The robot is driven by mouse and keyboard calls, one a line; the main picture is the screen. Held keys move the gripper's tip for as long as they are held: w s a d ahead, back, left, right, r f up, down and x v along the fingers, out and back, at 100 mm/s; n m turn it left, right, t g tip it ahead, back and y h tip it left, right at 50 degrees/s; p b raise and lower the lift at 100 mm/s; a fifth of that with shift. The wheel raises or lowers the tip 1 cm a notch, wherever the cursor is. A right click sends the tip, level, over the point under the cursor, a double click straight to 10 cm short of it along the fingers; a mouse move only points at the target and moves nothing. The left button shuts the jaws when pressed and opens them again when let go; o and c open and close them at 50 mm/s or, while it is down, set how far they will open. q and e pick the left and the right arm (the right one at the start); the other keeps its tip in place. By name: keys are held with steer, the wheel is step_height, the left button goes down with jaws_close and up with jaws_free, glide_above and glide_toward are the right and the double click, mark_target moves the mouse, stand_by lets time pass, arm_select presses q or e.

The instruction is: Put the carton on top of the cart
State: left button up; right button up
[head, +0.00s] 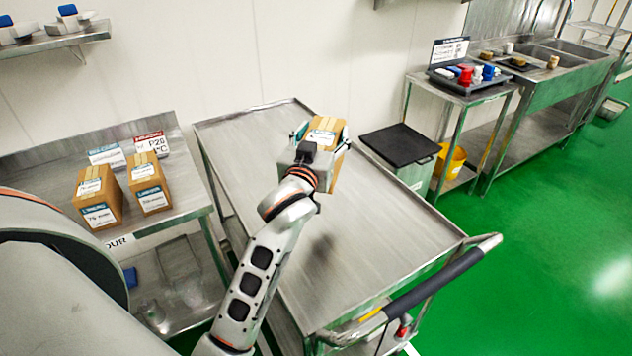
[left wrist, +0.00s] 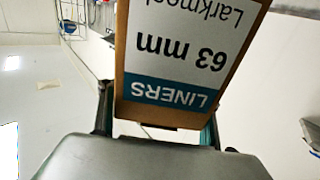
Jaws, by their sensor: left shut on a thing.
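The carton (head: 327,131) is a brown box with a white and teal label. My left gripper (head: 318,137) is shut on it and holds it over the far part of the cart's top. In the left wrist view the carton (left wrist: 185,55) fills the upper middle, and its label reads "LINERS 63 mm" upside down. The gripper's fingers (left wrist: 158,125) sit on both sides of it. The cart (head: 375,220) is steel with a flat, otherwise bare top and a dark handle at the near right. Whether the carton touches the top cannot be told. My right gripper is not in view.
Two similar cartons (head: 97,197) (head: 150,183) stand on a steel table (head: 190,190) at the left, with small signs behind. A dark-lidded bin (head: 400,146) stands right of the cart. A stand (head: 465,98) holds a tray of coloured items. Green floor is clear at the right.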

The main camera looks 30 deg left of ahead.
arm_select(q)
step_height(320, 180, down, 11)
steer(key=shift+r, duration=0.15)
step_height(320, 180, down, 5)
steer(key=shift+b, duration=0.8)
steer(key=o, duration=2.1)
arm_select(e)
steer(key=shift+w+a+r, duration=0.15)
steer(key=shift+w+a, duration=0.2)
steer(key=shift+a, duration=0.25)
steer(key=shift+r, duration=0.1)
arm_select(q)
steer(key=v, duration=0.7)
steer(key=shift+s+d+r+b, duration=0.15)
steer(key=shift+s+b, duration=0.1)
steer(key=shift+b, duration=0.15)
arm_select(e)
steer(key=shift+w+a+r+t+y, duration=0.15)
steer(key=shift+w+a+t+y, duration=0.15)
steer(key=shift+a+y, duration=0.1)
